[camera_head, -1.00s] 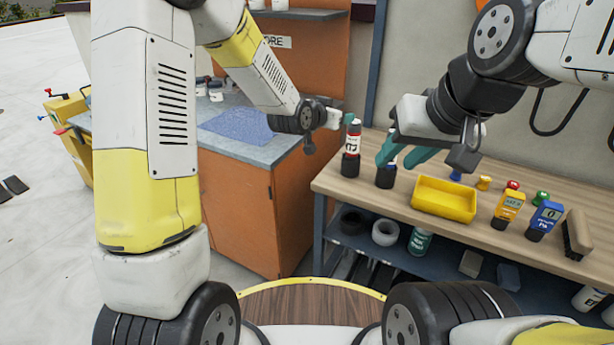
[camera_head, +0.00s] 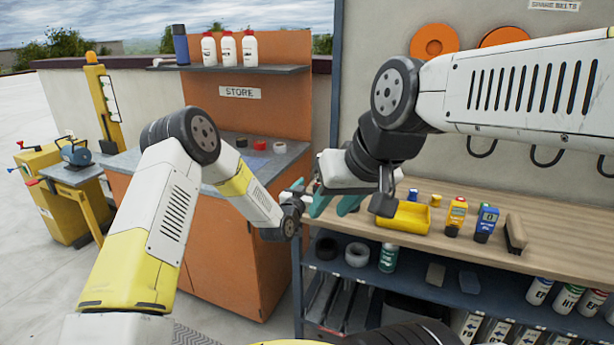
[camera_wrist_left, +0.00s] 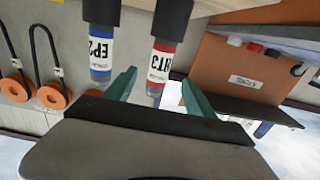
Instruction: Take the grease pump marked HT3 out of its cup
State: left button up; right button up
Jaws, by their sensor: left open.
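The HT3 grease pump (camera_wrist_left: 160,65) has a white label with a red band and stands in a dark cup (camera_wrist_left: 172,18). The left wrist view shows it upside down. My left gripper (camera_wrist_left: 160,80) is open, its teal fingers to either side of the pump's end, with gaps visible. The EP2 pump (camera_wrist_left: 101,48), with a blue band, stands beside it outside the fingers. In the head view my left gripper (camera_head: 297,188) is at the bench's left end, and the pumps are mostly hidden there. My right gripper (camera_head: 335,206) is close by, its teal fingers apart.
A yellow tray (camera_head: 405,217), a yellow meter (camera_head: 455,215), a blue meter (camera_head: 486,224) and a brush (camera_head: 515,233) are on the wooden bench (camera_head: 560,250). The orange store cabinet (camera_head: 215,245) stands left. My right arm crowds the bench's left end.

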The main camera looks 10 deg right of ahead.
pick_arm(q)
jog(key=x, duration=1)
grip_shut()
